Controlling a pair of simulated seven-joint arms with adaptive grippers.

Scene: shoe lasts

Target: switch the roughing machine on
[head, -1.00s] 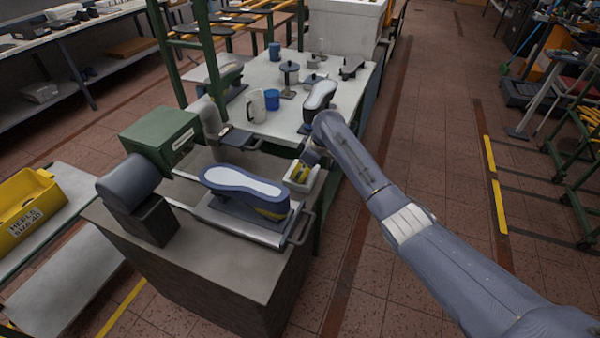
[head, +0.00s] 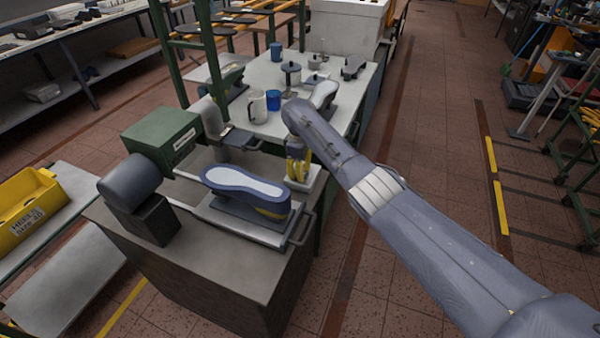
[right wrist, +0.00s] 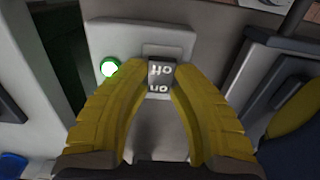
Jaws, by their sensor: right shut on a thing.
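The rocker switch (right wrist: 161,78), marked "off" and "on", sits on a pale switch box; its lettering appears upside down in the right wrist view. A round green lamp (right wrist: 109,67) beside it glows brightly. My right gripper (right wrist: 162,88) has its two yellow fingers closed on either side of the switch. In the head view my right gripper (head: 298,168) points down at the white switch box (head: 312,184) on the bench's right end. The green machine housing (head: 162,138) and a grey drum (head: 130,178) stand on the same bench. My left gripper is out of view.
A shoe last with a pale sole (head: 243,184) lies on a metal plate with handles, close left of my gripper. Behind, a white table (head: 290,118) holds mugs and another last. A yellow bin (head: 25,208) is at far left.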

